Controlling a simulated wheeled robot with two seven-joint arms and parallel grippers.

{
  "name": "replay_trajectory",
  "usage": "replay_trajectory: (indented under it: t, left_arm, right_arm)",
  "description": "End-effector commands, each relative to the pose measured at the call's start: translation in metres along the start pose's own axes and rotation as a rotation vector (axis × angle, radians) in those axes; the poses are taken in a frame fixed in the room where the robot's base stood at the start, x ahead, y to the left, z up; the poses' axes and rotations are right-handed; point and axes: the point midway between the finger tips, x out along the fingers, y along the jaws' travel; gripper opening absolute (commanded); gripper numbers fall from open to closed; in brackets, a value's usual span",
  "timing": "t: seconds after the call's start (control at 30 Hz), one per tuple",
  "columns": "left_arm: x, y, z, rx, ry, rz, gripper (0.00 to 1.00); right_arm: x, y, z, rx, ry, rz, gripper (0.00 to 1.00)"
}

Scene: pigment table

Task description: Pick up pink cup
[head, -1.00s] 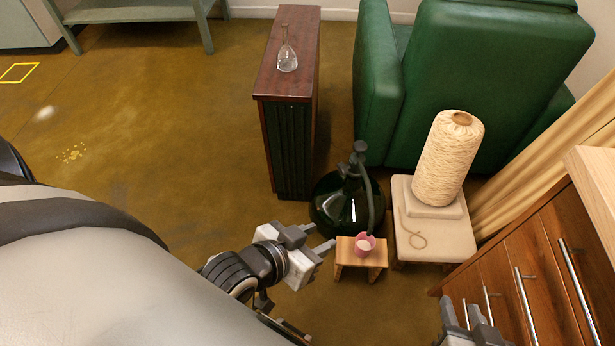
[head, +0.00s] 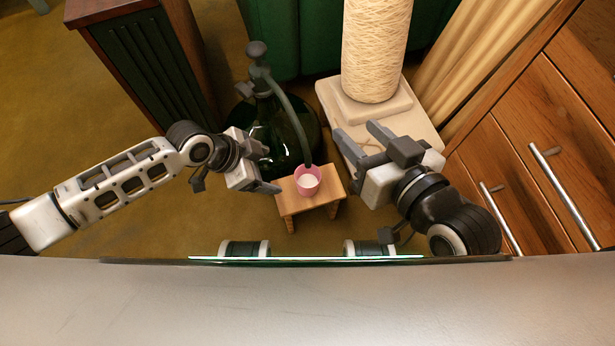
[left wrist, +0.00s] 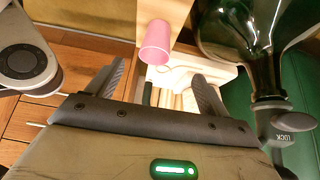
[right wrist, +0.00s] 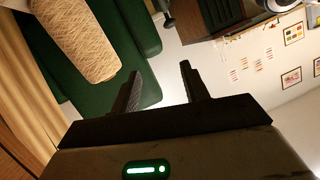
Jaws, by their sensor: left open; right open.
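The pink cup (head: 307,181) stands upright on a small wooden stool (head: 326,194) in the head view, with something pale inside it. It also shows in the left wrist view (left wrist: 156,42), beyond the open fingers and near the top edge. My left gripper (head: 272,168) is open and empty, just left of the cup and apart from it. My right gripper (head: 358,142) is open and empty, to the right of the cup and pointing up and left in the head view. The right wrist view does not show the cup.
A dark green glass bottle (head: 287,135) with a hose stands close behind the stool. Wooden drawers (head: 545,130) are at the right, a dark cabinet (head: 150,65) at the left. Floor is open at left.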

Motion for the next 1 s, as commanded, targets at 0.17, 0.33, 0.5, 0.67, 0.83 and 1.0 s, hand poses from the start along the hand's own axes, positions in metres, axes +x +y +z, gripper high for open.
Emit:
replay_trajectory:
  t: [0.17, 0.33, 0.5, 0.67, 0.83, 1.0]
  left_arm:
    - [0.035, 0.001, 0.002, 0.003, -0.002, 0.005, 0.8]
    - [0.073, 0.0, 0.002, 0.002, -0.001, 0.003, 0.8]
    - [0.097, 0.0, 0.001, 0.002, 0.0, 0.002, 0.8]
    - [0.106, 0.0, 0.0, 0.002, -0.001, 0.001, 0.8]
    - [0.129, 0.004, 0.002, 0.003, -0.001, 0.003, 0.8]
    - [0.152, 0.005, 0.001, 0.002, 0.0, 0.001, 0.8]
  right_arm:
    - [0.004, -0.003, 0.0, 0.045, 0.041, -0.027, 0.45]
    - [0.006, -0.007, -0.004, 0.114, 0.089, -0.066, 0.45]
    - [0.007, -0.012, -0.009, 0.167, 0.126, -0.098, 0.45]
    - [0.006, -0.013, -0.013, 0.187, 0.14, -0.111, 0.45]
    - [0.008, -0.016, -0.013, 0.234, 0.175, -0.142, 0.45]
    - [0.009, -0.015, -0.028, 0.199, 0.267, -0.165, 0.45]
